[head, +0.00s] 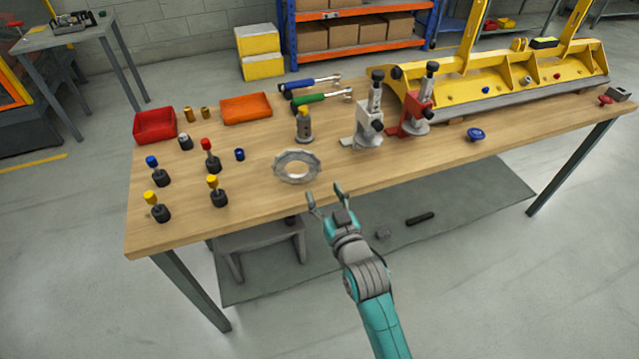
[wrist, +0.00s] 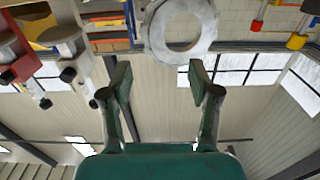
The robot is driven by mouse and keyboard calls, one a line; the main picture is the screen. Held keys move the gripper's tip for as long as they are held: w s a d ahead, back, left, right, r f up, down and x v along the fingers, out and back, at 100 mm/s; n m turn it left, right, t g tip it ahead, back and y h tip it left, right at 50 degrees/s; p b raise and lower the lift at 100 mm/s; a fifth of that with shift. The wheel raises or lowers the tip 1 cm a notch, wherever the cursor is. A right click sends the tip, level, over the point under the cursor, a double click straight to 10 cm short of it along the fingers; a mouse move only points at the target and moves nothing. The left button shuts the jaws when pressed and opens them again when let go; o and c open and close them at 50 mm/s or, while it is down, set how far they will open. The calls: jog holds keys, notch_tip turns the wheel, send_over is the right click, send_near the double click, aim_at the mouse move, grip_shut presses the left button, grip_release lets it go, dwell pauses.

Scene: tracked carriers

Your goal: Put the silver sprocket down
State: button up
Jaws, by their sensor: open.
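The silver sprocket (head: 281,166) is a toothed grey ring at the front middle of the wooden bench (head: 400,175). From these views I cannot tell whether it lies flat or stands tilted. My gripper (head: 325,195) is open and empty at the bench's front edge, just short of the sprocket and to its lower right. In the wrist view, which is upside down, the sprocket (wrist: 157,35) shows its round hole at the top, beyond the fingertips. My gripper's two fingers (wrist: 158,82) are spread there with a clear gap between them and no visible contact with it.
A white-grey tool (head: 369,128) and a red one (head: 411,117) stand to the right. A yellow-topped piece (head: 304,127) stands behind the sprocket. Several knobbed pegs (head: 217,193) stand to the left. A blue knob (head: 476,134) lies right, with bare wood around it.

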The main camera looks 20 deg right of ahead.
jog(key=shift+s, duration=0.4)
jog(key=s+f+g, duration=0.1)
jog(key=s+f, duration=0.3)
jog(key=s, duration=0.7)
jog(key=s+f+g, duration=0.1)
jog(key=s+f, duration=0.3)
jog(key=s, duration=0.7)
jog(key=s+r, duration=0.2)
jog(key=s, duration=0.8)
jog(key=s+r+g, duration=0.1)
jog(key=s+r, duration=0.1)
jog(key=s, duration=0.9)
jog(key=shift+s+a+r, duration=0.2)
jog(key=shift+a, duration=0.05)
jog(key=shift+s+r, duration=0.1)
jog(key=shift+s, duration=0.1)
jog(key=c, duration=0.4)
jog(key=shift+s, duration=0.1)
